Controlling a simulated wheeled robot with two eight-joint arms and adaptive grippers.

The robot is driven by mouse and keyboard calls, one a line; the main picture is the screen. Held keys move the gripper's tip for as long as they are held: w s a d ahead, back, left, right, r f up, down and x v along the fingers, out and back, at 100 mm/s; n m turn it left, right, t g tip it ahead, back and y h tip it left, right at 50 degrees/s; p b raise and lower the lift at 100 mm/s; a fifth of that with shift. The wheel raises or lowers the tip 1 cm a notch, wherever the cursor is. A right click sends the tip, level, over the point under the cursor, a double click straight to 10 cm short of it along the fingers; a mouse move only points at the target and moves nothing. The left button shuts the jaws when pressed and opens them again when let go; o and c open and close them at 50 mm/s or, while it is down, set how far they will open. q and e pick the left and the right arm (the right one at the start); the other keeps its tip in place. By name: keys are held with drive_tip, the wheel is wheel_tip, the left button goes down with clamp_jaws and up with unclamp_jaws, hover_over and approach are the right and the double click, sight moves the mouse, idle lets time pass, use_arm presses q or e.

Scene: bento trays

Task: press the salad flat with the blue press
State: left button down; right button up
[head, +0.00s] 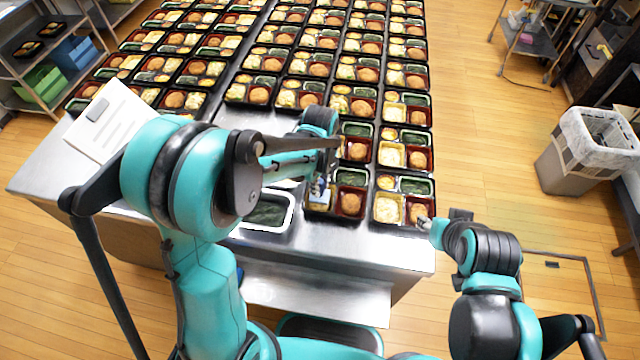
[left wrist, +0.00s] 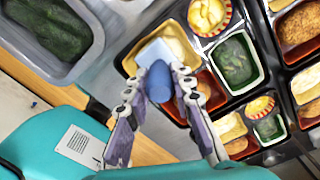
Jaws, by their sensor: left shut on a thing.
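In the left wrist view, my left gripper (left wrist: 160,92) is shut on the rounded blue handle of the press (left wrist: 160,78). The press's pale flat plate (left wrist: 153,52) is in or just over the yellow compartment of a bento tray (left wrist: 198,88); contact is unclear. Pale salad (left wrist: 178,46) shows beside the plate, and the rest is hidden under it. In the head view, my left gripper (head: 318,196) is over the near tray left of the front right one. My right gripper (head: 425,223) is beside the front right tray's near corner; its jaws are too small to read.
A white tub of dark greens (head: 290,222) stands left of the tray; its rim also shows in the left wrist view (left wrist: 94,48). Rows of filled bento trays cover the steel table behind. Bare steel (head: 350,241) lies along the near edge. A lined bin (head: 560,172) stands right.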

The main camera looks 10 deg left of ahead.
use_arm(q)
drive_tip(key=shift+f+b, duration=0.4)
drive_tip(key=shift+f, duration=0.1)
idle(0.7)
drive_tip(key=shift+f+b, duration=0.55)
drive_tip(key=shift+b, duration=0.1)
idle(3.6)
drive_tip(key=shift+r, duration=0.1)
drive_tip(key=shift+r+p, duration=2.95)
drive_tip(key=shift+r, duration=1.05)
drive_tip(key=shift+f, duration=0.1)
